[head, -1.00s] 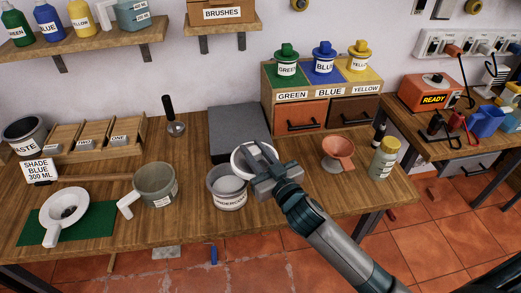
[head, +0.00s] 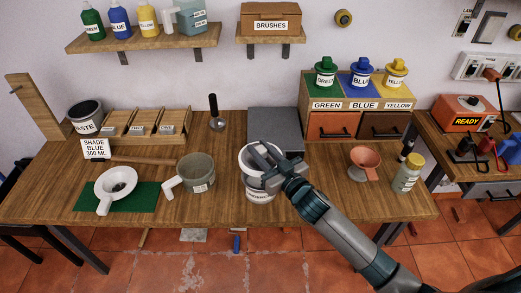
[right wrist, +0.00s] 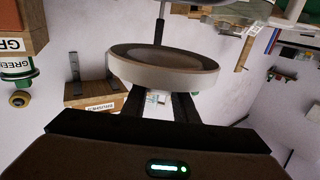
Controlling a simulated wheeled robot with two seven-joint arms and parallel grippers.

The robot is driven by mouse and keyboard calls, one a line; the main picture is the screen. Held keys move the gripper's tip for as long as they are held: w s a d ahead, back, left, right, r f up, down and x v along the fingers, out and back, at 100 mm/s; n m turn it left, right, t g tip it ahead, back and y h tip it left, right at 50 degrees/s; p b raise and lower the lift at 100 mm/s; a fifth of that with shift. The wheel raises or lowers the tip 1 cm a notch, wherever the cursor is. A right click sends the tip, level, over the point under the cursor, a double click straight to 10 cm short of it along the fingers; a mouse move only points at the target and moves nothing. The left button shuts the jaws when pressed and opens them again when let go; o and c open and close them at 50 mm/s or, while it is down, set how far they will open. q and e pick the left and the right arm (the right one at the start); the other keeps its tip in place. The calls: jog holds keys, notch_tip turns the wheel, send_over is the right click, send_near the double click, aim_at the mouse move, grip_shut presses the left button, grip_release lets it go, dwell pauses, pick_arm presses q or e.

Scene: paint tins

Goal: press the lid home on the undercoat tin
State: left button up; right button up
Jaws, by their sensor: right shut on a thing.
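The undercoat tin (head: 260,193) is a pale tin with a printed label, standing near the front edge of the bench. My right gripper (head: 263,156) is shut on the round white lid (head: 245,159), directly over the tin's mouth. In the head view the lid and gripper hide the tin's opening, so I cannot tell whether the lid touches the rim. In the right wrist view the lid (right wrist: 162,72) is a shallow disc held at its edge between my dark fingers. My left gripper is in neither view.
A grey mug (head: 195,173) stands left of the tin, and a white funnel-like dish (head: 116,184) lies on a green mat (head: 84,195). A dark grey slab (head: 274,135) lies behind.

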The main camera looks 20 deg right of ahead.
jog(key=shift+r, duration=0.1)
jog(key=shift+f+b, duration=1.9)
jog(key=shift+f, duration=1.05)
jog(key=shift+s+f, duration=0.1)
jog(key=shift+f, duration=1.1)
jog(key=o, duration=1)
jog(key=shift+c, duration=0.2)
jog(key=b+v, duration=0.4)
jog(key=v, duration=1.3)
jog(key=shift+s+b, duration=0.2)
jog(key=shift+b, duration=0.1)
